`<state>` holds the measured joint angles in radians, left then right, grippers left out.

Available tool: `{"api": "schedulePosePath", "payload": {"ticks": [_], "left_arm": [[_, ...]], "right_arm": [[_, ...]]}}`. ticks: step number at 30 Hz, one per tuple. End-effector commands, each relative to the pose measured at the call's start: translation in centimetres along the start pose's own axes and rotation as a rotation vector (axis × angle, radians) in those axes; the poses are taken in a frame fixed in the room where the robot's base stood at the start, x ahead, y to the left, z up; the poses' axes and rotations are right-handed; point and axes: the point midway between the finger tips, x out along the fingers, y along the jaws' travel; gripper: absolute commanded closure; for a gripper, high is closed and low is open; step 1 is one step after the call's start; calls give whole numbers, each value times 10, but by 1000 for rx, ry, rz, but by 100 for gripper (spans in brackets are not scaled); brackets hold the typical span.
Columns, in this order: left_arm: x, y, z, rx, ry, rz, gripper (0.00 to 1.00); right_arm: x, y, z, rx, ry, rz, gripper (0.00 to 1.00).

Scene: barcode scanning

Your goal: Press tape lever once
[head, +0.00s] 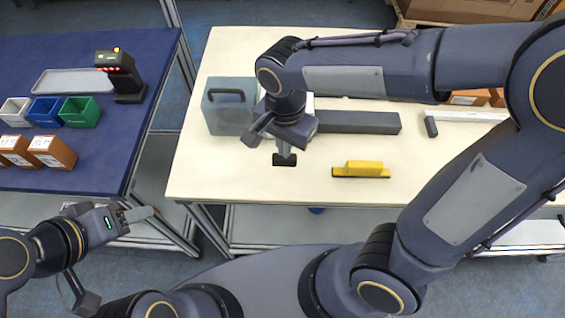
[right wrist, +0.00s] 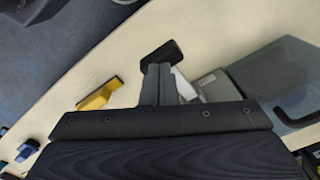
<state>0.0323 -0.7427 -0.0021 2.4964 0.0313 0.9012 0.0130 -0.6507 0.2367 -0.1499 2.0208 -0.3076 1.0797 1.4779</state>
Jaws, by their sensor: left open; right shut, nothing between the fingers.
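A blue-grey box (head: 229,112) with a dark lever-like handle (head: 226,94) on top stands at the left end of the cream table. In the right wrist view the box (right wrist: 278,68) is at the right, with its dark handle (right wrist: 298,108) apart from my fingers. My right gripper (head: 285,159) is shut and empty, pointing down over the table, right of and nearer than the box. Its dark fingertips also show in the right wrist view (right wrist: 162,54). My left gripper (head: 143,213) is open and empty, at lower left near the blue table's front.
A long dark grey block (head: 357,122) lies behind my right gripper. A yellow-handled tool (head: 361,169) lies near the table's front. The blue table (head: 75,85) holds a scanner (head: 120,75), small bins (head: 80,111) and orange boxes (head: 52,152). A gap separates the tables.

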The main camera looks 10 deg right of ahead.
Motion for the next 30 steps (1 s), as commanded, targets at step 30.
{"api": "schedulePosePath", "payload": {"ticks": [30], "left_arm": [[50, -23, 25, 0, 0, 0, 46]], "right_arm": [[75, -1, -3, 1, 0, 1, 100]]}}
